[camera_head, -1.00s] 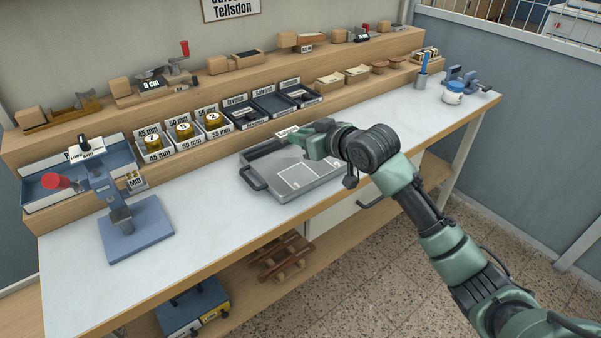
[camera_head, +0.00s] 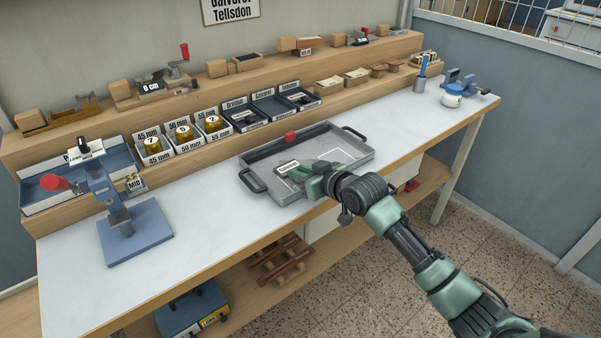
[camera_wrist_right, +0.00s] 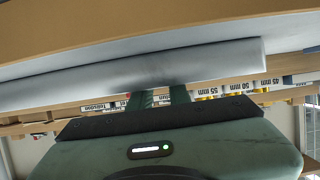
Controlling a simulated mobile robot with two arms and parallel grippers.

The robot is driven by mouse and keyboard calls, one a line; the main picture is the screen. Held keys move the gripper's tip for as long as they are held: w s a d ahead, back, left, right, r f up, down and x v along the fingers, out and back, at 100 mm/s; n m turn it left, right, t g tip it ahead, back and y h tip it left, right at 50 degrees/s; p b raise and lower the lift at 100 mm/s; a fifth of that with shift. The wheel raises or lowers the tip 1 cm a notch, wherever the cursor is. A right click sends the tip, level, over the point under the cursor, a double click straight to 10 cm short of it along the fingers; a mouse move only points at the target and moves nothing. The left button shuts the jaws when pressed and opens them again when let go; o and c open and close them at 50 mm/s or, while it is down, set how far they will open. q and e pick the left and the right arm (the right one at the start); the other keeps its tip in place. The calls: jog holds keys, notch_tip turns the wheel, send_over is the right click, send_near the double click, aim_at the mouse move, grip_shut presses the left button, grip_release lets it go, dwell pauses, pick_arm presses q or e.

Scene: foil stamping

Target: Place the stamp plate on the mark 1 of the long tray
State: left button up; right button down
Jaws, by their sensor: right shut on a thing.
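The stamp plate (camera_head: 287,168) is a small piece with a pale label on top, at the tip of my right gripper (camera_head: 302,171). The gripper is shut on it. It is over the left part of the long tray (camera_head: 368,153), a grey shallow tray with dark handles. I cannot tell whether the plate touches the tray floor. White outlines show on the tray floor (camera_head: 343,150); my gripper hides part of them, and mark 1 cannot be made out. In the right wrist view the gripper fingers (camera_wrist_right: 160,97) show, but the plate cannot be made out. My left gripper is not in view.
Small labelled bins (camera_head: 242,119) and a wooden shelf (camera_head: 380,52) run behind. A blue stamping press (camera_head: 120,220) stands at left. The white bench top (camera_head: 205,215) is clear between press and tray.

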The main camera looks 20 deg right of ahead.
jog(key=shift+f, duration=0.1)
jog(key=c, duration=1.3)
grip_release()
jog(key=shift+s+r, duration=0.15)
jog(key=shift+r, duration=0.05)
jog(key=v, duration=1.1)
jog(key=shift+s+d+r, duration=0.2)
jog(key=shift+s, duration=0.1)
